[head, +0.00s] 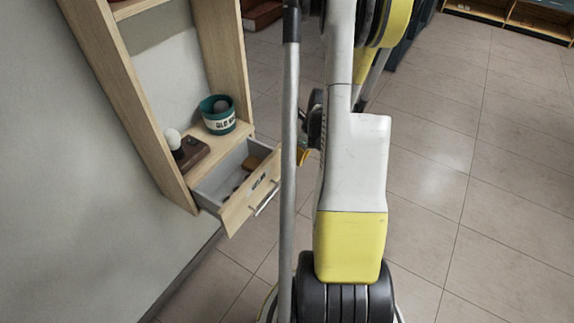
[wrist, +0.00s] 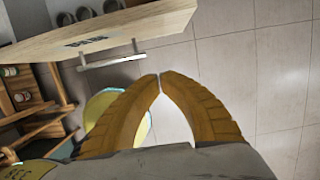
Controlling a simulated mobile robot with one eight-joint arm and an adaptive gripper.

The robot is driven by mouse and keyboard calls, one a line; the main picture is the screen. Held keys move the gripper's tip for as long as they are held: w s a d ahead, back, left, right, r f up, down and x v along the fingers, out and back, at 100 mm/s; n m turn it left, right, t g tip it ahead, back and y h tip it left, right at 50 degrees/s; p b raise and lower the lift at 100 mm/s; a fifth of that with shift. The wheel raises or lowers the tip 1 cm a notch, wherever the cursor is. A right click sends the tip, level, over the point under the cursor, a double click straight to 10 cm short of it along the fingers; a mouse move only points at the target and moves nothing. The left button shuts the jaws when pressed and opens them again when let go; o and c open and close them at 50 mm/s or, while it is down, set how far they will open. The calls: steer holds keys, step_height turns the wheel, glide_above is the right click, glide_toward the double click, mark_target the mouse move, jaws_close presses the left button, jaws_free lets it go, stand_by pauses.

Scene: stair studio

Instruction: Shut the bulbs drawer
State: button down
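The drawer (head: 236,183) slides out from the bottom of a wooden wall shelf and stands open in the head view. Its pale wooden front (head: 248,204) has a dark label, too small to read surely, and a metal bar handle (head: 267,198). The front (wrist: 140,32) and handle (wrist: 112,61) also show at the upper left of the wrist view. My gripper (wrist: 159,76) has two orange-brown fingers with tips together and nothing between them. Its tips appear just below and right of the handle, apart from it. In the head view my arm mostly hides it.
A teal pot (head: 218,115) and a white bulb on a dark wooden base (head: 189,151) stand on the shelf board above the drawer. Several dark round things (wrist: 85,13) show beyond the drawer front. Tiled floor (head: 500,200) lies clear to the right.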

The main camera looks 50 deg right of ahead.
steer(key=shift+w+a+f+b, duration=0.1)
steer(key=shift+w+f+b, duration=0.9)
steer(key=shift+f, duration=0.45)
steer(key=shift+w+a+f+b, duration=0.1)
steer(key=shift+w+f+b, duration=0.75)
steer(key=shift+w+f, duration=0.5)
steer(key=shift+w+a+f+b, duration=0.1)
steer(key=shift+w+f+b, duration=0.8)
steer(key=shift+f, duration=0.7)
